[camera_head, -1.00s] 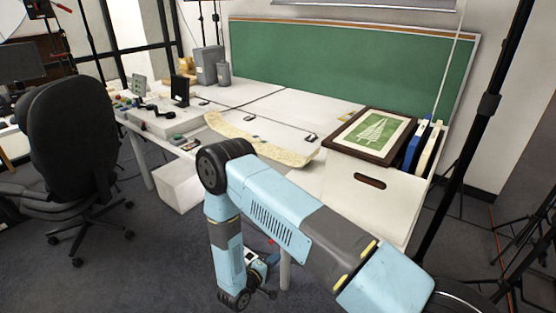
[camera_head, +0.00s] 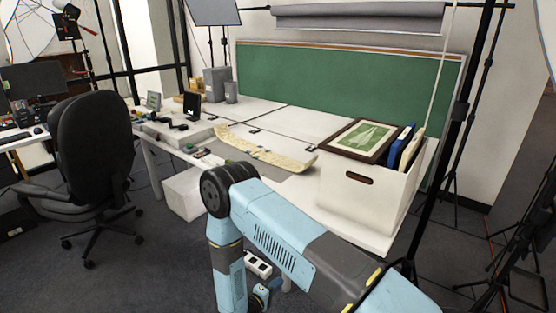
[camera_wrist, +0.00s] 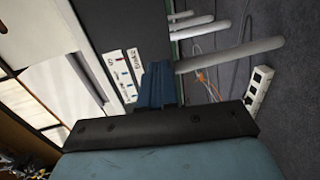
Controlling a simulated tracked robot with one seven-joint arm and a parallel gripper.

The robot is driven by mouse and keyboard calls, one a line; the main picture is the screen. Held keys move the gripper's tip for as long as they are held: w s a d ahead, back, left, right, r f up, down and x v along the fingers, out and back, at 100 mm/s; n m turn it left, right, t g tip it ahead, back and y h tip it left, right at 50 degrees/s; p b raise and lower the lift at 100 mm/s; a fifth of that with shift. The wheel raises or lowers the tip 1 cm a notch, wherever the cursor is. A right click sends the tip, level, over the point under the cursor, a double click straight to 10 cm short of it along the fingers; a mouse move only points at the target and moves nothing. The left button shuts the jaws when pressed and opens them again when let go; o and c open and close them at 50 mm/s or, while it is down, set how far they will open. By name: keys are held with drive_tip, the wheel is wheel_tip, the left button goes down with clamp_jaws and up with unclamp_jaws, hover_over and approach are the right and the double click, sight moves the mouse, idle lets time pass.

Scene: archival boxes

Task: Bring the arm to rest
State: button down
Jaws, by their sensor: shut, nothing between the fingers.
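My arm, pale blue and grey, reaches from the lower right of the head view and bends down at a dark elbow beside the table's front edge.
A white table (camera_head: 290,121) carries a cream box (camera_head: 363,198) with a framed green print (camera_head: 362,137) and a long curled paper strip (camera_head: 262,151). A black chair (camera_head: 95,145) stands left. A white power strip (camera_wrist: 258,90) lies on the floor. Stands (camera_head: 470,100) rise at right.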

drive_tip(key=w+d+r+m+g+h, duration=0.2)
drive_tip(key=d+r+m+g, duration=0.3)
drive_tip(key=r, duration=0.9)
drive_tip(key=w+d+r+m+g+h, duration=0.1)
drive_tip(key=w+d+r+g, duration=0.15)
drive_tip(key=d+r, duration=0.7)
drive_tip(key=s+d+r+m+g+y, duration=0.1)
drive_tip(key=s+d+r+g+y, duration=0.15)
drive_tip(key=r, duration=0.65)
drive_tip(key=s+d+r+m+g+y, duration=0.15)
drive_tip(key=s+r, duration=0.25)
drive_tip(key=r, duration=0.5)
drive_tip(key=s+d+r+m+t+y, duration=0.1)
drive_tip(key=s+r+y, duration=0.3)
drive_tip(key=s+r, duration=0.4)
drive_tip(key=s+d+r+m+t+y, duration=0.1)
drive_tip(key=s+d+r+t+y, duration=0.2)
drive_tip(key=s+r, duration=0.6)
drive_tip(key=s+d+y, duration=0.1)
drive_tip(key=s, duration=0.2)
drive_tip(key=shift+d+r+t+y, duration=0.25)
drive_tip(key=shift+r+t+y, duration=0.05)
drive_tip(key=shift+t+y, duration=0.1)
